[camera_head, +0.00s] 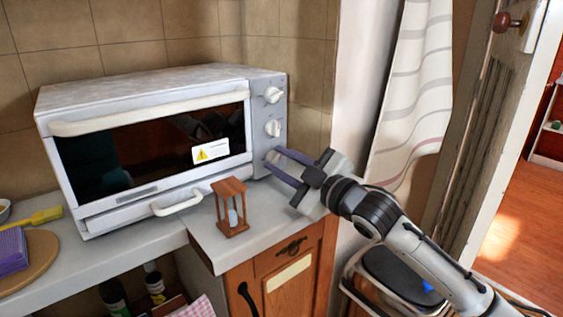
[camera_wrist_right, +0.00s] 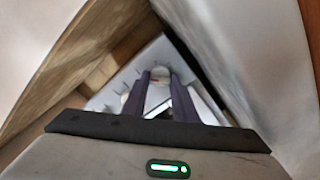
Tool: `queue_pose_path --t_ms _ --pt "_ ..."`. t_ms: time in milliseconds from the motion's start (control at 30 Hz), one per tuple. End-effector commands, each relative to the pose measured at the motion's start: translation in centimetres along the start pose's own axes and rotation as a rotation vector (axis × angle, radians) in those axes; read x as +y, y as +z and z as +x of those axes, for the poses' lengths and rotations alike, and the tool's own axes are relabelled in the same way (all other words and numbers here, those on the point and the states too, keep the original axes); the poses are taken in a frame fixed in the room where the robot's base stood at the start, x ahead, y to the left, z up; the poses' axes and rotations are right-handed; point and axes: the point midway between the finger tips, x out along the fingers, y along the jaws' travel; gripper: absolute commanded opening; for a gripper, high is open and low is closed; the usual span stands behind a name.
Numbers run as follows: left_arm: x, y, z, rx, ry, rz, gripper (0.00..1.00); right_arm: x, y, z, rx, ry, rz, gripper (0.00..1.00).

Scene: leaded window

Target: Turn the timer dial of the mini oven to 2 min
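The white mini oven (camera_head: 150,140) stands on the counter, its door shut. Its right-hand panel shows an upper dial (camera_head: 272,95) and a middle dial (camera_head: 273,128), both pale with pointed grips. My right gripper (camera_head: 272,158) is at the lower part of this panel, its two purple fingers apart. The fingertips hide the panel there, so a lower dial cannot be made out in the head view. In the right wrist view, the fingers (camera_wrist_right: 160,76) are spread, with a pale rounded knob (camera_wrist_right: 160,71) between their tips. I cannot tell whether they touch it. My left gripper is out of view.
A wooden hourglass (camera_head: 231,207) stands on the counter in front of the oven, left of my right gripper. A round wooden board (camera_head: 35,263) with a purple sponge (camera_head: 10,250) is at far left. A striped curtain (camera_head: 410,100) hangs at right.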

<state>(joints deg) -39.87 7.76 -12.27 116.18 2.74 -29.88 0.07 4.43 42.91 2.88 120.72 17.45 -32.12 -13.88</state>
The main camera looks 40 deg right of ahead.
Motion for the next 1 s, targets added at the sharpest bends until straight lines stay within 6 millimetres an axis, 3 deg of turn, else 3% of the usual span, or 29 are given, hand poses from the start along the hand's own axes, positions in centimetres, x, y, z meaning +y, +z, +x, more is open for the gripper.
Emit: queue_pose_path --t_ms 333,600,633,700,1000 --pt "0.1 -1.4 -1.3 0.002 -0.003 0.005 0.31 0.2 -0.3 0.0 -0.001 -0.002 0.094 0.03" --pt "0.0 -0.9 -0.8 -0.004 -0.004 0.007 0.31 0.0 0.0 0.0 0.001 -0.001 0.107 0.03" --pt "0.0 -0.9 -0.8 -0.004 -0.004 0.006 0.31 0.0 0.0 0.0 0.001 -0.001 0.107 0.29" --pt "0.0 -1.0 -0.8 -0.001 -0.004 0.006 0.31 0.0 0.0 0.0 0.001 -0.001 0.106 0.41" --pt "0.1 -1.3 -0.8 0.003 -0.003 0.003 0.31 0.0 0.0 -0.1 0.000 -0.001 0.105 0.44"
